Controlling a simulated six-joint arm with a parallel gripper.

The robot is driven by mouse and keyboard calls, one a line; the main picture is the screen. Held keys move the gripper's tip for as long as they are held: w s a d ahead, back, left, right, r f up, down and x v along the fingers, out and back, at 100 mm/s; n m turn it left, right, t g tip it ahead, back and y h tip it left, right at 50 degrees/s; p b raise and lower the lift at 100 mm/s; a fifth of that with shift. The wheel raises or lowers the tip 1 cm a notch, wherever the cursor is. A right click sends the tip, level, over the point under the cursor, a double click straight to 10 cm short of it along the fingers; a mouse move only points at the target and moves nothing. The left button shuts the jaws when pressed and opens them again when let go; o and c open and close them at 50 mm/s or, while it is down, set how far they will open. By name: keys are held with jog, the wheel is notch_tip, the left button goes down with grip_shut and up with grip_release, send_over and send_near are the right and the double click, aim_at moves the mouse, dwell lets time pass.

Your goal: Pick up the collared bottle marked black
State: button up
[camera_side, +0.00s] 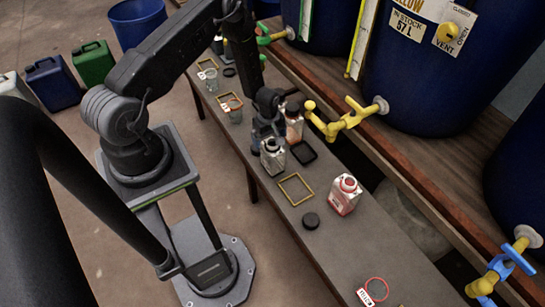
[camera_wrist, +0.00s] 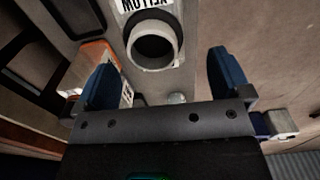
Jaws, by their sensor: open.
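A bottle with a wide, pale, round collar (camera_wrist: 153,45) lies between my fingers in the wrist view. An upside-down label above the collar is cut off and seems to read YELLOW; I see no mark reading black. In the side view a pale bottle with a dark cap area (camera_side: 273,158) stands at my gripper (camera_side: 266,140), partly hidden by it. My gripper (camera_wrist: 160,75) is open, its two blue fingers apart on either side of the collar. An orange-tinted bottle (camera_side: 294,128) stands just behind, and also shows left of the fingers in the wrist view (camera_wrist: 92,62).
A red-and-white bottle (camera_side: 344,196), a yellow square frame (camera_side: 296,189) and a black lid (camera_side: 311,220) are farther along the bench. A black square frame (camera_side: 303,153) lies close by. A yellow tap (camera_side: 340,120) juts out behind. Glasses (camera_side: 234,113) stand at the far end.

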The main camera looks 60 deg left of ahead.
notch_tip(320, 180, down, 5)
jog(key=shift+w+r, duration=0.15)
jog(key=c, duration=1.3)
jog(key=shift+r, duration=0.1)
